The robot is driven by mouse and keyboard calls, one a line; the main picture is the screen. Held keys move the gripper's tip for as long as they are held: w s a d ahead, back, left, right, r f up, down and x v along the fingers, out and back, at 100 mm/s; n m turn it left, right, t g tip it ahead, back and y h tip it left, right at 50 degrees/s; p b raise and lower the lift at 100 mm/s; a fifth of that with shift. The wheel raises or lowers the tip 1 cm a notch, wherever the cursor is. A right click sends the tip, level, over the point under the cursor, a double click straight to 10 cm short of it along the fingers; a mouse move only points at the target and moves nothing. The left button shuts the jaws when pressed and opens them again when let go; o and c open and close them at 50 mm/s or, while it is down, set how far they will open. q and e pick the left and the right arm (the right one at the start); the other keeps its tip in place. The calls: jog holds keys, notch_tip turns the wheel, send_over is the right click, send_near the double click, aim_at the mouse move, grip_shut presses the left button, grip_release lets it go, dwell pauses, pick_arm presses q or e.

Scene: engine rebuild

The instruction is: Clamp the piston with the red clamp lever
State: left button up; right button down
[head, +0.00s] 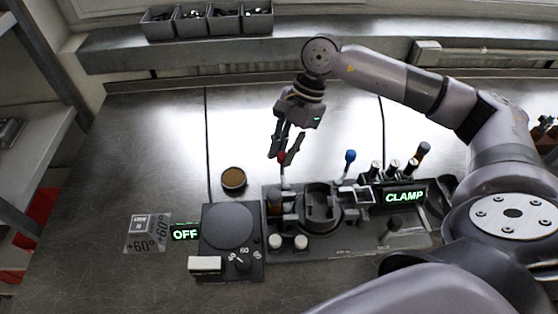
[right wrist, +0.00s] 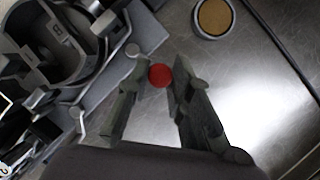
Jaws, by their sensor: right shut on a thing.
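The red clamp lever's knob (head: 281,157) stands at the back left of the dark fixture (head: 355,246). It also shows in the right wrist view as a round red knob (right wrist: 160,75). My right gripper (head: 283,152) comes down from above with its fingers on both sides of the red knob, shut on it. A dark round part (head: 320,207), probably the piston, sits in the fixture's round seat, right of the lever. It also shows at the upper left of the right wrist view (right wrist: 58,48). My left gripper is not in view.
A lever with a blue knob (head: 350,155) stands right of the red one. Several upright tools (head: 393,168) and a lit CLAMP sign (head: 405,196) are at the right. A round brown-topped tin (head: 233,179) and a dark device (head: 231,260) are left. The bench's left is mostly clear.

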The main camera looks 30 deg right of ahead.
jog(key=shift+s+d+m+t+h+b, duration=0.15)
jog(key=shift+s+d+m+t+b, duration=0.4)
jog(key=shift+m+b, duration=1)
jog(key=shift+s+d+m+t+h+b, duration=0.3)
jog(key=shift+m+t+b, duration=0.35)
jog(key=shift+m+b, duration=0.95)
jog(key=shift+s+d+m+t+h+b, duration=0.1)
jog(key=shift+s+d+m+t+b, duration=0.35)
jog(key=shift+m+b, duration=1.1)
jog(key=shift+a, duration=0.1)
jog(key=c, duration=1.4)
grip_release()
jog(key=shift+s, duration=0.1)
jog(key=shift+c, duration=0.2)
